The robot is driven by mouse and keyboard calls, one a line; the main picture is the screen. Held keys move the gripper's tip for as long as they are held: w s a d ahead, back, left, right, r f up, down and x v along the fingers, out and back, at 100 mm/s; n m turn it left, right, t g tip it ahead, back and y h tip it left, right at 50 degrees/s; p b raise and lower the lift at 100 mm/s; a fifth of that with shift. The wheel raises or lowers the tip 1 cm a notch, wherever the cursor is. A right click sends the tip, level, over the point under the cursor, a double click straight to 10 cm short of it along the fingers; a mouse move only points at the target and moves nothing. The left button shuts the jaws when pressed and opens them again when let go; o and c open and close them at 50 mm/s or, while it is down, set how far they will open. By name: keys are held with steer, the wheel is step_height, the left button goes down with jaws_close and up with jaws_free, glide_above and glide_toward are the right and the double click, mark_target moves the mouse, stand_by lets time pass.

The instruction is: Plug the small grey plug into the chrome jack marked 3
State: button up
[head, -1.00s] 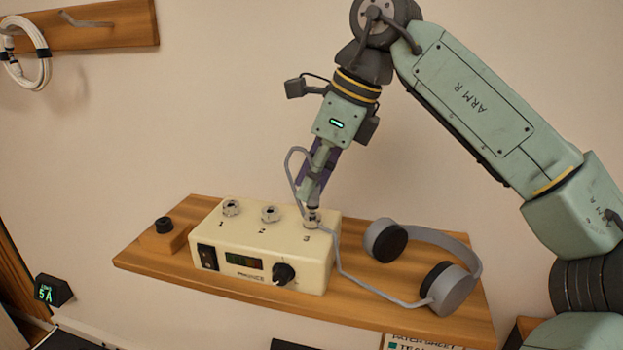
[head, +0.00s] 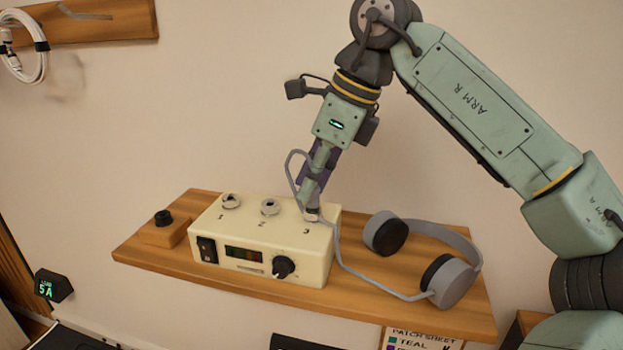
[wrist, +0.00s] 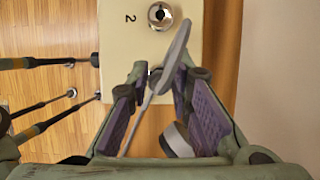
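The cream box (head: 262,252) lies on a wooden shelf, with chrome jacks marked 1 (head: 231,201), 2 (head: 269,207) and 3 on its top. My gripper (head: 312,200) is directly above jack 3, its purple-padded fingers closed in around the small grey plug, which they mostly hide. The fingertips almost reach the jack. Jack 3 is largely covered, so I cannot tell how deep the plug sits. A grey cable (head: 290,160) loops up beside the fingers. In the wrist view the cable (wrist: 175,55) crosses between the fingers (wrist: 160,85), and jack 2 (wrist: 160,15) is clear.
Grey headphones (head: 455,283) lie right of the box on the shelf (head: 400,308), and the cable runs to them. A wooden block with a black top (head: 163,218) stands left of the box. A coiled white cable (head: 25,65) hangs at the upper left.

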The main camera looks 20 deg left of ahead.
steer(key=o, duration=0.4)
steer(key=v, duration=1.2)
stand_by(0.3)
